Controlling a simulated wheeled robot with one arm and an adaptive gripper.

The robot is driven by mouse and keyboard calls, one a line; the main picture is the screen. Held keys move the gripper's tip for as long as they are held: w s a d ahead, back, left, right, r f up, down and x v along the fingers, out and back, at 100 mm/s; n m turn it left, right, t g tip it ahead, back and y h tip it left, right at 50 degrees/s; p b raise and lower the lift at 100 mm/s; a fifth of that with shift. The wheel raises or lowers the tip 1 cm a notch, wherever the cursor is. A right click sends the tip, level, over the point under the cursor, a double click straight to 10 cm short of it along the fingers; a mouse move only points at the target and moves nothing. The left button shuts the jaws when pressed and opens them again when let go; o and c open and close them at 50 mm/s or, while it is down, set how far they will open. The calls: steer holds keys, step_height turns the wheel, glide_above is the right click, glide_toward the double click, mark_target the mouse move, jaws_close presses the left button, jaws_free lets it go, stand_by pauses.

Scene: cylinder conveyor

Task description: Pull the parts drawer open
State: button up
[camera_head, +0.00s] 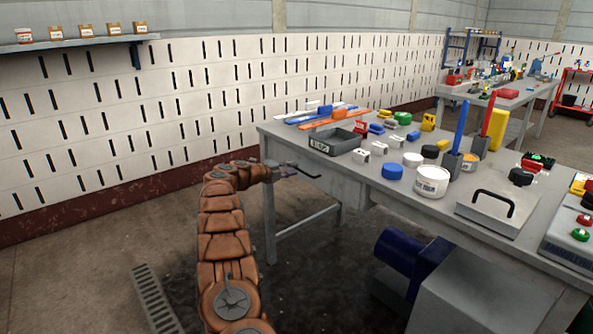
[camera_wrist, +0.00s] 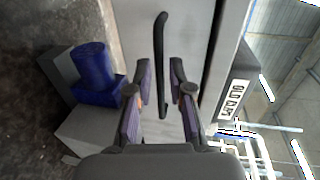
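The parts drawer's grey front (camera_wrist: 190,25) fills the upper middle of the wrist view. Its long black handle (camera_wrist: 161,40) runs up and down in that picture. My gripper (camera_wrist: 161,68) is open, with one finger on each side of the handle as seen there. I see no finger touching the handle, and the remaining depth between them is hard to judge. In the head view my gripper (camera_head: 300,169) is at the left end of the grey workbench (camera_head: 400,190), below its top. The drawer front and handle cannot be made out in the head view.
A labelled grey tray (camera_head: 335,143) stands on the bench corner above my gripper, and shows in the wrist view (camera_wrist: 235,95). A blue motor-like unit (camera_head: 412,258) and grey box (camera_head: 485,300) stand below the bench. Floor to the left is mostly clear, with a grate (camera_head: 155,300).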

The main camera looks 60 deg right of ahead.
steer(key=shift+x, duration=1.25)
jaws_close()
